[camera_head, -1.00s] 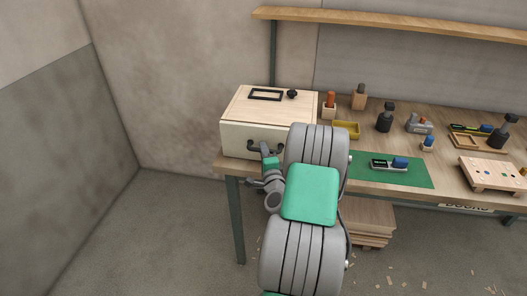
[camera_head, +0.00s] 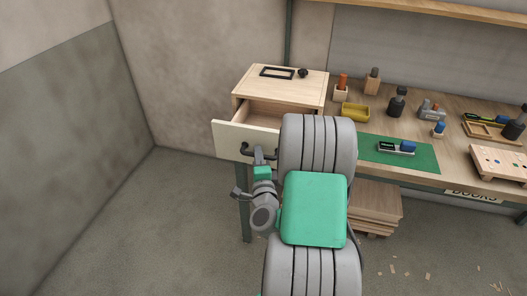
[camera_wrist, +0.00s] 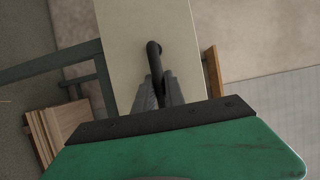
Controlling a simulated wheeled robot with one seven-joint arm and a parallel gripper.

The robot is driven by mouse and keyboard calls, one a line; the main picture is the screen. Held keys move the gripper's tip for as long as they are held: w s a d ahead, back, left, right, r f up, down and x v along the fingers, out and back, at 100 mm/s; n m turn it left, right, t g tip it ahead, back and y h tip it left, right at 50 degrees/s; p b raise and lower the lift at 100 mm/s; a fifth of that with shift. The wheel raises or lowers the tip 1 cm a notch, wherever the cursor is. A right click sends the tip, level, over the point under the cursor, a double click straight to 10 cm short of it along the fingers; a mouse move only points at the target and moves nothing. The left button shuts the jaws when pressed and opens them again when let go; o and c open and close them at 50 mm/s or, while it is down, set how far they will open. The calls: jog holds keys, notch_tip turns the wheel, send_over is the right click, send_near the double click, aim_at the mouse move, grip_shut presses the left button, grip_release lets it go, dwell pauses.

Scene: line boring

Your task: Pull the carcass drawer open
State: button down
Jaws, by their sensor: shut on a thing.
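The carcass (camera_head: 279,82) is a pale wooden box at the left end of the workbench. Its drawer (camera_head: 229,136) stands pulled out toward me, and its empty-looking inside shows behind the cream front. The drawer's dark bar handle (camera_head: 246,150) is on that front; it also shows in the wrist view (camera_wrist: 153,52). My gripper (camera_head: 259,157) is at the handle, and in the wrist view its fingers (camera_wrist: 160,90) are closed around the bar. My arm hides the right part of the drawer front.
Stacked boards (camera_head: 375,208) lie below. The floor (camera_head: 150,230) at the left is clear.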

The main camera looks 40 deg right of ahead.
jog(key=shift+s+a, duration=0.1)
jog(key=c, duration=1.4)
grip_release()
jog(key=b+v, duration=0.4)
jog(key=v, duration=0.4)
